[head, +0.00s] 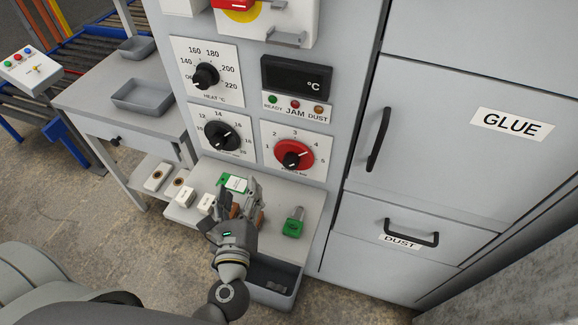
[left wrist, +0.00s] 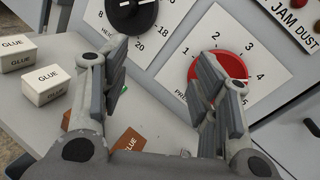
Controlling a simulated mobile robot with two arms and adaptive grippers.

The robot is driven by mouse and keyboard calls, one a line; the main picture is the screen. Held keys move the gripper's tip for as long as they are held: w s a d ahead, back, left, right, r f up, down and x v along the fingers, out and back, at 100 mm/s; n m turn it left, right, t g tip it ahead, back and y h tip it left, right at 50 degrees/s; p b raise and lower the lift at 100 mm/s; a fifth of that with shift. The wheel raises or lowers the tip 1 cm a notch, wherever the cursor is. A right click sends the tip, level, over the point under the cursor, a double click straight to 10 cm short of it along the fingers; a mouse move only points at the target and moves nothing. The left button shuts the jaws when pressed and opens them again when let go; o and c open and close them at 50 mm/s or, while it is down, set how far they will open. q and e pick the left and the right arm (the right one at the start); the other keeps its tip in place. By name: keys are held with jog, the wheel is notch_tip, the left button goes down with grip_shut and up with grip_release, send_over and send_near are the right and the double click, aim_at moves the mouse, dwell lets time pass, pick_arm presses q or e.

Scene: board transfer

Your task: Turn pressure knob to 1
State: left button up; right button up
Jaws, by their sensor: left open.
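The pressure knob (head: 293,156) is a black knob on a red disc, on a white plate with numbers 1 to 5. I cannot clearly read which number it points to. In the left wrist view the red disc (left wrist: 237,66) is partly hidden behind my right-hand finger. My left gripper (head: 238,190) is open and empty, below and left of the pressure plate and over the shelf. My right gripper is not in view.
The shelf (head: 272,203) holds white glue boxes (left wrist: 45,83), brown glue blocks and a green padlock-like item (head: 293,224). A second black dial (head: 221,136) is left of the pressure plate; the heat dial (head: 206,76) and display (head: 296,77) are above. A grey cabinet (head: 450,120) stands right.

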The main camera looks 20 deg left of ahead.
aim_at(290, 166)
pick_arm(q)
jog(key=d+f+m+t+h, duration=0.1)
jog(key=d+m+t+h, duration=0.1)
jog(key=d+m+h, duration=0.55)
jog(key=w+m+p, duration=0.1)
jog(key=w, duration=0.2)
jog(key=w+m+y, duration=0.1)
jog(key=w, duration=0.2)
jog(key=w+m+y+p, duration=0.1)
jog(key=w+m, duration=0.1)
jog(key=w, duration=0.1)
jog(key=shift+w+d+y+p, duration=0.25)
jog(key=shift+p, duration=0.05)
jog(key=shift+w, duration=0.9)
jog(key=shift+c, duration=0.5)
jog(key=c, duration=0.9)
jog(key=shift+c, duration=0.2)
